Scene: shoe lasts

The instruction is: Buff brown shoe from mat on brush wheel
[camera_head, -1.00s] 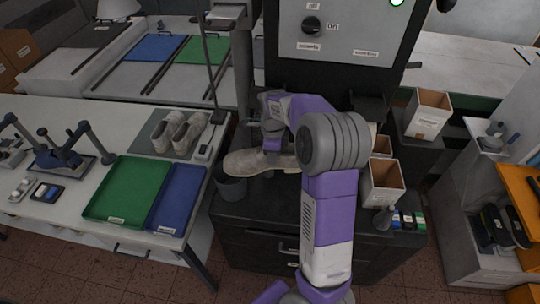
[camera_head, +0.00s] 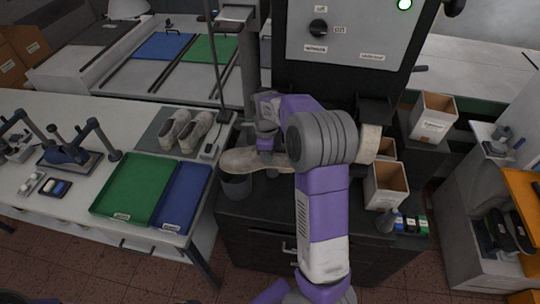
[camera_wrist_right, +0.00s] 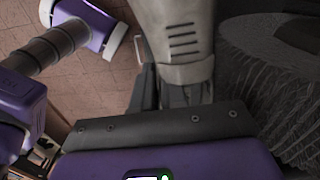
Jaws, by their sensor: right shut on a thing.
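My right gripper (camera_head: 266,148) is shut on a greyish-brown shoe (camera_head: 238,160) and holds it level above the dark bench, toe to the left. In the right wrist view the gripper's fingers (camera_wrist_right: 185,96) close on the shoe (camera_wrist_right: 178,35) below its dark lace bars. A dark bristled wheel (camera_wrist_right: 272,95) stands just right of the shoe there; I cannot tell if they touch. In the head view my arm hides most of the wheels; a cream wheel (camera_head: 370,143) shows beside it. The grey mat (camera_head: 154,140) holds a pair of similar pale shoes (camera_head: 176,127). My left gripper is out of view.
The machine panel (camera_head: 345,38) has a lit green lamp (camera_head: 404,4). Open boxes (camera_head: 386,187) stand right of my arm. Green (camera_head: 130,190) and blue (camera_head: 183,200) trays lie empty on the left table.

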